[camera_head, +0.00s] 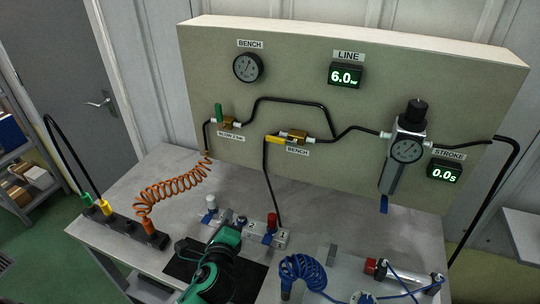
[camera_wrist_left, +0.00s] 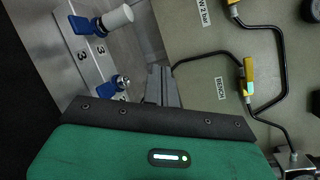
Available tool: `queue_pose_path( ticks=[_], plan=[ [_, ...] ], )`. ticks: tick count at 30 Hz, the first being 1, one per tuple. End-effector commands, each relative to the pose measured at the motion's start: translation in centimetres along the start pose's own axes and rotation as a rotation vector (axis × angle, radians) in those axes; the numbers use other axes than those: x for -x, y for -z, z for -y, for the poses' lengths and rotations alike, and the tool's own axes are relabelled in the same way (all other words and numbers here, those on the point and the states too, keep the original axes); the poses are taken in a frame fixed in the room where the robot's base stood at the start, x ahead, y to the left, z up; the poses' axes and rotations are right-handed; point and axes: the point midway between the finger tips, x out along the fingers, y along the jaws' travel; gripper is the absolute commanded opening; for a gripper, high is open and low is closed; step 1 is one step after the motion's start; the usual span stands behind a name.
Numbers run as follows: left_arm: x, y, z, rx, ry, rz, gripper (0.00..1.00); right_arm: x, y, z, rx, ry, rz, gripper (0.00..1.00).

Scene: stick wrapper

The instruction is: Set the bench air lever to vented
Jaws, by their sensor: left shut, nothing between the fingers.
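The bench air lever (camera_head: 276,140) is a yellow handle on a brass valve (camera_head: 297,135) on the upright panel, above the BENCH label (camera_head: 297,151). It points left, roughly in line with the valve, and a black hose drops from its left end. In the left wrist view the yellow lever (camera_wrist_left: 248,72) shows at the right, beside its label. My left gripper (camera_head: 228,238), green and black, is low over the bench, well below and apart from the lever. Its closed grey fingers (camera_wrist_left: 161,78) show empty in the left wrist view. My right gripper is out of view.
A green-handled valve (camera_head: 219,113) sits left of the lever. The regulator (camera_head: 405,145) hangs to the right. Numbered blocks with blue levers (camera_head: 268,235), an orange coiled hose (camera_head: 175,187) and a blue coil (camera_head: 302,272) occupy the bench. The LINE display (camera_head: 345,75) reads 6.0.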

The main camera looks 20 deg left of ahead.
Motion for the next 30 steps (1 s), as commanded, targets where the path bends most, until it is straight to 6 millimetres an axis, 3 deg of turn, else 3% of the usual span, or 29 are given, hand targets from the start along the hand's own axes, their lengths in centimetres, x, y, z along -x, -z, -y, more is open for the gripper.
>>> queue_pose_path(
  ticks=[3, 6, 12, 18, 30],
  plan=[
    [-1.7, 0.6, 3.6, -0.332, 0.183, 0.036, 0.00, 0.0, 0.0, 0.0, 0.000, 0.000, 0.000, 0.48],
    [-2.5, 1.4, 6.0, -0.579, 0.306, 0.073, 0.00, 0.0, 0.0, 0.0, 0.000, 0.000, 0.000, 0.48],
    [-3.1, 2.9, 8.5, -0.903, 0.454, 0.133, 0.00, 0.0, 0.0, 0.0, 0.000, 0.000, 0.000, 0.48],
    [-3.2, 3.4, 9.1, -0.994, 0.494, 0.153, 0.00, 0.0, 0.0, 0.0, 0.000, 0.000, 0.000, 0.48],
    [-3.7, 3.4, 9.4, -0.990, 0.491, 0.152, 0.00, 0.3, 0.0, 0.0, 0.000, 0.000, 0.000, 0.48]
  ],
)
